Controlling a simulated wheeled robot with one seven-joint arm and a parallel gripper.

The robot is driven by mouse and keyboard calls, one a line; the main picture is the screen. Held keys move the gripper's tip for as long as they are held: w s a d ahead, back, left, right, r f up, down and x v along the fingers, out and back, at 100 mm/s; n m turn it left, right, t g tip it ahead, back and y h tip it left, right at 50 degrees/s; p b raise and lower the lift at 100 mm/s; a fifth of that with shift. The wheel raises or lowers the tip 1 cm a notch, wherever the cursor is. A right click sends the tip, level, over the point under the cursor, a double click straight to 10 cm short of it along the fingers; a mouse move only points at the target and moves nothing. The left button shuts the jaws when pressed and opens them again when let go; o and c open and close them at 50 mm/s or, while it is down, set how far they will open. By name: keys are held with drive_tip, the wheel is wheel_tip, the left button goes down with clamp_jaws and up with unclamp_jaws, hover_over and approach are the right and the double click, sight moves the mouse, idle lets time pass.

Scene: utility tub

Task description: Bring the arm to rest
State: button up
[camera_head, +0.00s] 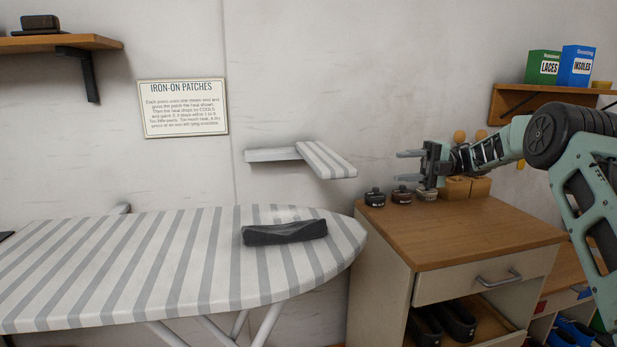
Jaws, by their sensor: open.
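My gripper (409,168) is in the head view, right of the middle, with its fingers pointing left. It is open, with a gap between its two grey fingers and nothing between them. In the picture it appears over the back of the wooden-topped cabinet (490,235), above several small dark round tins. My arm (555,140) reaches in from the right edge, bent at a dark joint. How far the fingers are above the tins is hard to tell.
A striped ironing board (150,265) with a dark folded cloth (285,232) fills the left. A small striped sleeve board (325,160) juts from the wall left of my gripper. Tins (375,198) and wooden blocks (480,186) stand on the cabinet; its front top is clear. A shelf (520,102) holds boxes.

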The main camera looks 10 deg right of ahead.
drive_tip(key=w+a+r+m+t+h, duration=0.55)
drive_tip(key=w+a+m+t, duration=0.25)
drive_tip(key=m+t, duration=0.65)
drive_tip(key=s+d+f+m+g+h, duration=0.1)
drive_tip(key=s+f+m+g+h, duration=0.2)
drive_tip(key=s+f+m+h, duration=0.45)
drive_tip(key=s+d+f+m+g+h, duration=0.2)
drive_tip(key=s+f+m+g+h, duration=0.25)
drive_tip(key=s+f+m, duration=0.65)
drive_tip(key=s+a+f+m+g, duration=0.1)
drive_tip(key=s+a+g, duration=0.1)
drive_tip(key=s, duration=0.7)
drive_tip(key=s+a+f+m+g, duration=0.1)
drive_tip(key=s+a+m+g, duration=0.15)
drive_tip(key=s, duration=0.75)
drive_tip(key=s+a+r+n+g, duration=0.1)
drive_tip(key=s+a+n, duration=0.3)
drive_tip(key=s+a, duration=0.3)
drive_tip(key=s+a+r+n+g, duration=0.15)
drive_tip(key=s+a+n, duration=0.3)
drive_tip(key=a, duration=0.45)
wheel_tip(320, 180, up, 13)
drive_tip(key=p, duration=1.3)
drive_tip(key=shift+s+a, duration=0.15)
drive_tip(key=shift+s, duration=0.15)
drive_tip(key=shift+f, duration=0.1)
